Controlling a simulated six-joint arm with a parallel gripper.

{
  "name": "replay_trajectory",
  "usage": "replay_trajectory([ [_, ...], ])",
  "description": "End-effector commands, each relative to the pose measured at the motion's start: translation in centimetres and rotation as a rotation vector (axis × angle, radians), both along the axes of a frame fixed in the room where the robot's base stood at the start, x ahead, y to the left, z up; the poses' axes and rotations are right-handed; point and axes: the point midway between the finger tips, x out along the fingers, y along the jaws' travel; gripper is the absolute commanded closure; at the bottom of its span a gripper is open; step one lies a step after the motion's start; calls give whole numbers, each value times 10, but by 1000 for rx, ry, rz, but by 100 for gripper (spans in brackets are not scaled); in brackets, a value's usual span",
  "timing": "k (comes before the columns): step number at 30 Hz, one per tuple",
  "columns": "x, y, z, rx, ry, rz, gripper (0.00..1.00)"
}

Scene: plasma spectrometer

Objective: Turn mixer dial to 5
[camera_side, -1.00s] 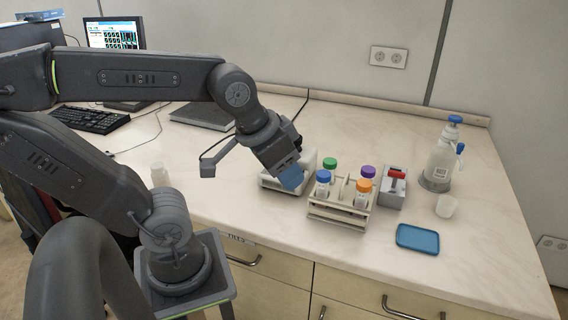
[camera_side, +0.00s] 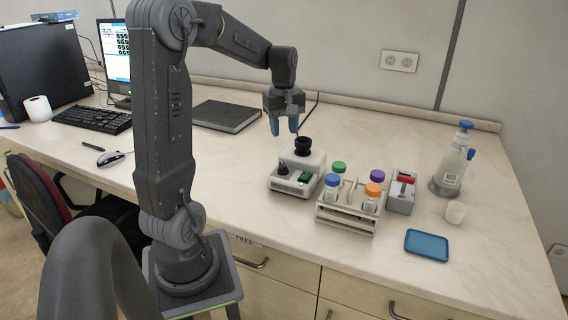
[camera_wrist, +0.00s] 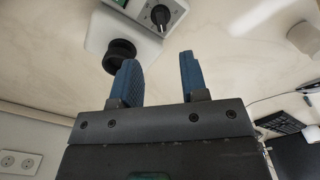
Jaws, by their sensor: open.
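The mixer (camera_side: 298,168) is a small white unit with a black cup on top, standing on the bench left of the tube rack. Its black dial (camera_side: 283,169) is on the front left, beside a green-lit switch (camera_side: 304,177). In the wrist view the dial (camera_wrist: 161,15) shows at the top with a white pointer mark; its number is too small to read. The black cup (camera_wrist: 121,55) is below it. My gripper (camera_side: 285,128) is open and empty, pointing down above and slightly behind the mixer. Its blue fingers also show in the wrist view (camera_wrist: 158,75), apart from the dial.
A tube rack (camera_side: 347,215) with several colour-capped tubes stands right of the mixer. Beyond it are a grey box with a red lever (camera_side: 402,190), a blue tray (camera_side: 427,245) and a wash bottle (camera_side: 452,170). The bench left of the mixer is clear.

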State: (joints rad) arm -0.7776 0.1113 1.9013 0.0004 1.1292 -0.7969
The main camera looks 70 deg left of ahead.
Motion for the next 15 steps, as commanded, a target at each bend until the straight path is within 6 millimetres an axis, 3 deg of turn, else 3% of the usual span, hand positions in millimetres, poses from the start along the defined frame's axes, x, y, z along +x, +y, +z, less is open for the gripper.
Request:
replay_trajectory([
  [9, -1, -1, -67, -2, 4, -3, 60],
  [15, 0, -1, -98, 0, 3, -4, 60],
])
